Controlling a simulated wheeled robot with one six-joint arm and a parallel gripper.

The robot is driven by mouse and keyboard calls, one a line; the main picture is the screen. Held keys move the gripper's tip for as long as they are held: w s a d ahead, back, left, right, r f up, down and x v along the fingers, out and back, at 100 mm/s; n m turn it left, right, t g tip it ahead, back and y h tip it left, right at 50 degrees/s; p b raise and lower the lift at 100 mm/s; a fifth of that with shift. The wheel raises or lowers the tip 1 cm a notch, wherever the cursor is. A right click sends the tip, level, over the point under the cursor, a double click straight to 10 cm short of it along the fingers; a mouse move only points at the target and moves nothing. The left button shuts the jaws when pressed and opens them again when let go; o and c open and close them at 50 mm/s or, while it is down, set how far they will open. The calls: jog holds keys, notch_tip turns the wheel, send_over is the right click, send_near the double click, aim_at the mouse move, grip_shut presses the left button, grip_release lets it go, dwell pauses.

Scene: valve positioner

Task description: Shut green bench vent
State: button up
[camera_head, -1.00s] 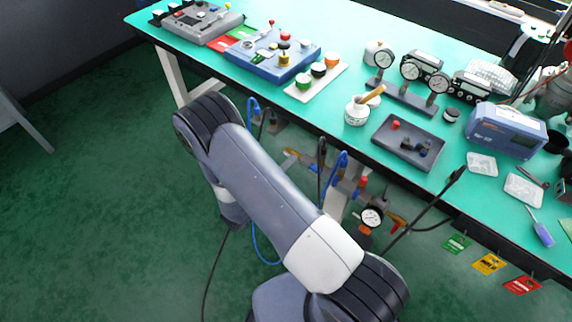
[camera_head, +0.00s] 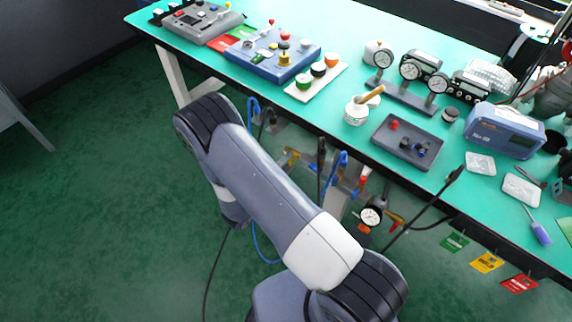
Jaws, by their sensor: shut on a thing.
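My gripper is not in view; my grey arm covers the left middle and bottom of the picture and hides what lies behind it. Under the bench's front edge is piping with a yellow lever (camera_head: 291,157), blue parts (camera_head: 342,160), a red part (camera_head: 363,181) and a round gauge (camera_head: 371,216). An orange-red handle (camera_head: 396,221) is right of the gauge. I cannot make out a green vent handle there; part of the piping is behind my arm. On the bench, a green-ringed round piece (camera_head: 303,82) stands on a pale board.
The green bench top (camera_head: 345,50) carries a blue control box (camera_head: 262,60), a dark tray (camera_head: 407,145) and several gauges. Black and blue hoses hang below the front edge. Green, yellow and red tags (camera_head: 487,262) hang at right.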

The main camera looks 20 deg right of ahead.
jog(key=o, duration=1)
jog(key=v, duration=1.1)
jog(key=shift+w+d, duration=0.1)
jog(key=x, duration=1)
jog(key=shift+w+d, duration=0.2)
jog(key=shift+d, duration=0.15)
jog(key=shift+a, duration=0.1)
